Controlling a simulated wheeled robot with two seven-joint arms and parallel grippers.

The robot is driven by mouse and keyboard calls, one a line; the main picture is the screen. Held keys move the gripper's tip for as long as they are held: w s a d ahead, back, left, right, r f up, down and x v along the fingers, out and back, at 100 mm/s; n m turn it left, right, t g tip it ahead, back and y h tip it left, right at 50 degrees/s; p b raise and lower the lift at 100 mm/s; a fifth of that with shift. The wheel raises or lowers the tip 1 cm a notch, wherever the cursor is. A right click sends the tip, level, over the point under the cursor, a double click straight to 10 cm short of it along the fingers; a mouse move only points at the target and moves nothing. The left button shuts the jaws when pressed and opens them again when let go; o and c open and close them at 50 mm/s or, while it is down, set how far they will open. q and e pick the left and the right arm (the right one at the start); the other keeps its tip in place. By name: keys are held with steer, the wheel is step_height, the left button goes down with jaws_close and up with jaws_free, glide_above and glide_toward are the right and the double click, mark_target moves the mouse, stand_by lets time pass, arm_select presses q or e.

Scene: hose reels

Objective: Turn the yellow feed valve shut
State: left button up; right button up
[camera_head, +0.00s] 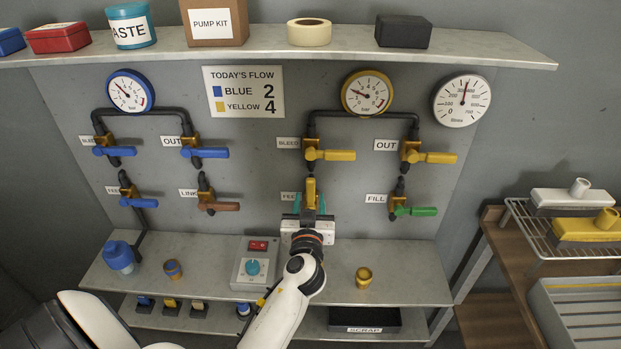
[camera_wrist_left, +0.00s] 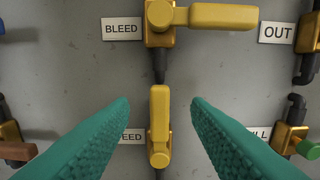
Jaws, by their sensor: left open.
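The yellow feed valve (camera_head: 310,190) is on the panel below the yellow bleed valve (camera_head: 330,155). Its handle stands upright, along the pipe. In the left wrist view the feed valve (camera_wrist_left: 159,118) sits between my two teal fingers, with a gap on each side. My left gripper (camera_head: 310,203) is open, facing the panel in front of this valve. It also shows in the left wrist view (camera_wrist_left: 160,103). The left finger partly covers the FEED label (camera_wrist_left: 133,136). My right gripper is not in view.
The yellow out valve (camera_head: 430,157) and green-handled fill valve (camera_head: 414,210) are to the right. The brown-handled link valve (camera_head: 218,206) is to the left. A control box (camera_head: 254,265) and a small yellow fitting (camera_head: 364,277) stand on the ledge (camera_head: 410,285) below.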

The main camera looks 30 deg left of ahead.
mark_target(310, 185)
arm_select(q)
steer(key=p+x, duration=0.1)
steer(key=x, duration=0.7)
steer(key=shift+s, duration=0.1)
steer(key=shift+c, duration=0.4)
jaws_close()
